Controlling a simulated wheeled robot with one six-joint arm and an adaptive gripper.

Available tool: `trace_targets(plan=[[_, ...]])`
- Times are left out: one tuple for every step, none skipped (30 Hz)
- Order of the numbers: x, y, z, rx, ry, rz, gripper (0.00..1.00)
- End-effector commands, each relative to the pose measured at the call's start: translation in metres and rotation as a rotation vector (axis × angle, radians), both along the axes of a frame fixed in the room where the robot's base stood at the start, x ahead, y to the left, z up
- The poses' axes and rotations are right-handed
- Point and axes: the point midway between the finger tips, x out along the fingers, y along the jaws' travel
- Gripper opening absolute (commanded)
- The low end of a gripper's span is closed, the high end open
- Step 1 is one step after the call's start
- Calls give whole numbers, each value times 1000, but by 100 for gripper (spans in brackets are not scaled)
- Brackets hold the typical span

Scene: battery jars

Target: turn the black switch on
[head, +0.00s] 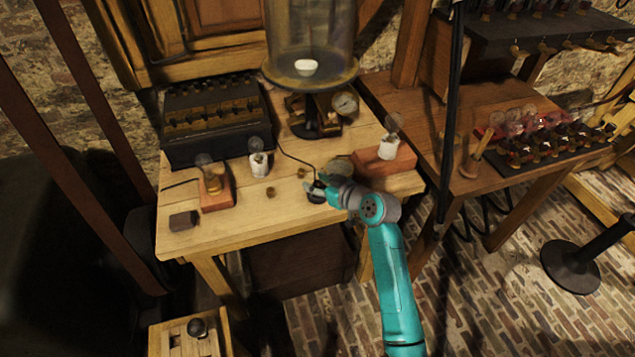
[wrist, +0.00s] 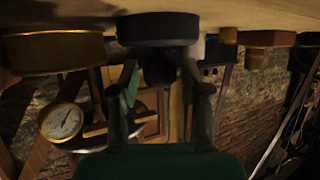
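The black switch (head: 316,198) sits near the front edge of the light wooden table, below the glass jar. In the wrist view, which looks upside down, its round black base (wrist: 158,28) is at the top centre with a darker knob (wrist: 160,68) projecting from it. My gripper (head: 318,188) is at the switch, reaching in from the right in the head view. In the wrist view its two fingers (wrist: 165,82) stand on either side of the knob, with narrow gaps showing. It appears open. My gripper partly hides the switch in the head view.
A large glass jar (head: 312,38) on a stand with a gauge (head: 345,104) rises behind the switch. A brass round piece (wrist: 55,50) stands beside it. Bulb holders (head: 258,163) and a black battery box (head: 212,118) are to the left. A wooden block with a bulb (head: 385,160) is right.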

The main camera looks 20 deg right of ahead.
Motion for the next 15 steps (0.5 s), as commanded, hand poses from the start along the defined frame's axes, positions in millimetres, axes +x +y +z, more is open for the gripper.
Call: trace_targets(plan=[[0,0,0,0,0,0,28],[0,0,0,0,0,0,20],[0,0,0,0,0,0,10],[0,0,0,0,0,0,2],[0,0,0,0,0,0,0],[0,0,0,0,0,0,0],[0,0,0,0,0,0,0],[0,0,0,0,0,0,0],[0,0,0,0,0,-1,0],[0,0,0,0,0,-2,0],[0,0,0,0,0,-4,0],[0,0,0,-1,1,-9,0],[0,0,0,-1,1,-14,0],[0,0,-1,0,1,-21,0],[-1,0,-1,-1,1,-29,0]])
